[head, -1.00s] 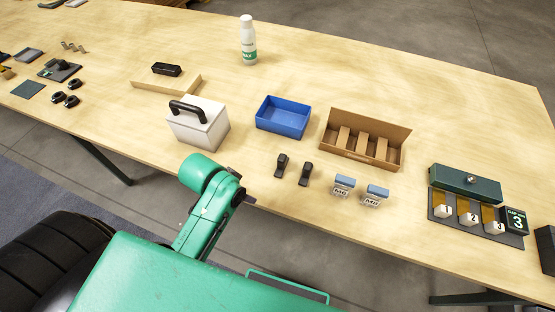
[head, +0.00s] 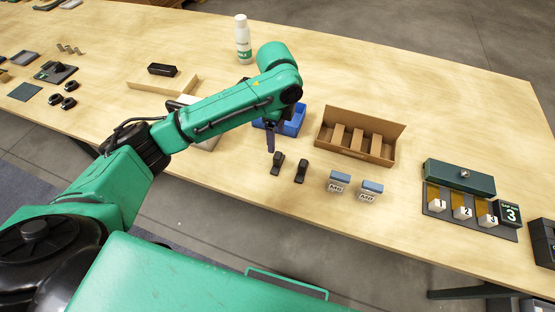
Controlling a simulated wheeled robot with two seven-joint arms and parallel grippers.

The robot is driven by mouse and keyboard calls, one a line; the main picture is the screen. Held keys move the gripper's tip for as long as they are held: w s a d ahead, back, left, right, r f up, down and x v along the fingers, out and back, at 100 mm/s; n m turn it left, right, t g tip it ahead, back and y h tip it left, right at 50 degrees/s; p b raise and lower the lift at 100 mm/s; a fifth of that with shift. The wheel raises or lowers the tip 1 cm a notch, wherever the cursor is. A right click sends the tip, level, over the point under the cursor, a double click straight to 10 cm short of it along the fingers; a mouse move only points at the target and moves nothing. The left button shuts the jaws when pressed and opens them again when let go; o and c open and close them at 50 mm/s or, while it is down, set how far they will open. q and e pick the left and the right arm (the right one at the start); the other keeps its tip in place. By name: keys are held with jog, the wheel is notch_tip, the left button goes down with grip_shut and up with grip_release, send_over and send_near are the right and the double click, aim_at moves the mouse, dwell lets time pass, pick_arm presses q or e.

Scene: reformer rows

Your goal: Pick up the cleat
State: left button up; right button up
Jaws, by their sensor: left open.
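Two small black pieces that look like cleats stand side by side on the table, a left one (head: 277,162) and a right one (head: 301,171). My left gripper (head: 270,148) points down just above and slightly left of the left cleat. Its fingers are small and dark here; it is open and holds nothing visible. I cannot tell whether it touches the cleat. My right gripper is not in view.
A blue bin (head: 294,121) is partly hidden behind my left arm, as is a white box (head: 206,143). A brown divided tray (head: 384,151) stands to the right. Two blue-topped blocks (head: 339,182) (head: 371,191) are right of the cleats. A white bottle (head: 243,42) stands behind.

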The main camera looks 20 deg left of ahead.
aim_at(278, 154)
pick_arm(q)
notch_tip(278, 154, down, 12)
jog(key=shift+w+d+r+p, duration=0.15)
jog(key=shift+r+p, duration=0.05)
jog(key=shift+p, duration=0.7)
grip_shut()
jog(key=shift+r, duration=0.15)
